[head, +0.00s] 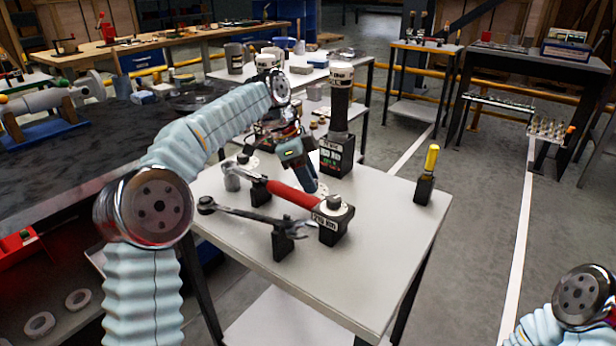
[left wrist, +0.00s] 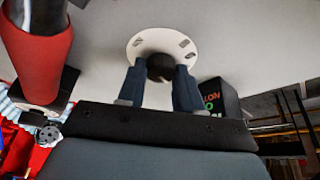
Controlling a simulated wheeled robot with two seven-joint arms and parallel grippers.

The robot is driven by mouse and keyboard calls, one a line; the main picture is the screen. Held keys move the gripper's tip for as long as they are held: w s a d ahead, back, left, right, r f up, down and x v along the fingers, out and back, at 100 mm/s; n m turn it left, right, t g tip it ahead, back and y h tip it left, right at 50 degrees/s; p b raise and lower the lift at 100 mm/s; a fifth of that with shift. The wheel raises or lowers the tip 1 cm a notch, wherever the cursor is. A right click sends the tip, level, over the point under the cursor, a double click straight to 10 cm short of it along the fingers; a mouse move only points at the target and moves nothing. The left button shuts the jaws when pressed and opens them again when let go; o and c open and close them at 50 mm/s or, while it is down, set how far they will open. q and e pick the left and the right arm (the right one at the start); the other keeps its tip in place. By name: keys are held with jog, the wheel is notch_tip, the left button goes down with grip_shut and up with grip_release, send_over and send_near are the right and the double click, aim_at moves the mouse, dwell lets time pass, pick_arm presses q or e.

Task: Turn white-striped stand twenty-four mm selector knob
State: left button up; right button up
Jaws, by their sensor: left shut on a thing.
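In the left wrist view a white dial disc (left wrist: 184,45) with dark marks lies below my left gripper (left wrist: 160,78). A small dark round knob (left wrist: 160,66) stands at its middle, and both blue-grey fingers are closed on it from either side. In the head view my left gripper (head: 314,186) reaches down to the white table beside the black box with green display text (head: 335,160); the gripper largely hides the dial and knob there. I cannot make out a white stripe on a stand. My right gripper is outside the head view.
A red-handled wrench (head: 290,195) lies close beside the gripper, near a labelled black block (head: 333,225). An open-ended spanner (head: 250,214) rests on supports in front. A yellow-handled screwdriver (head: 431,160) stands at right. The white table's (head: 385,240) front right is clear.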

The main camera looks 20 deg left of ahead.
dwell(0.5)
pick_arm(q)
jog(key=o, duration=1)
jog(key=shift+o, duration=0.2)
jog(key=shift+r, duration=0.1)
jog(key=v, duration=0.7)
jog(key=shift+r, duration=0.2)
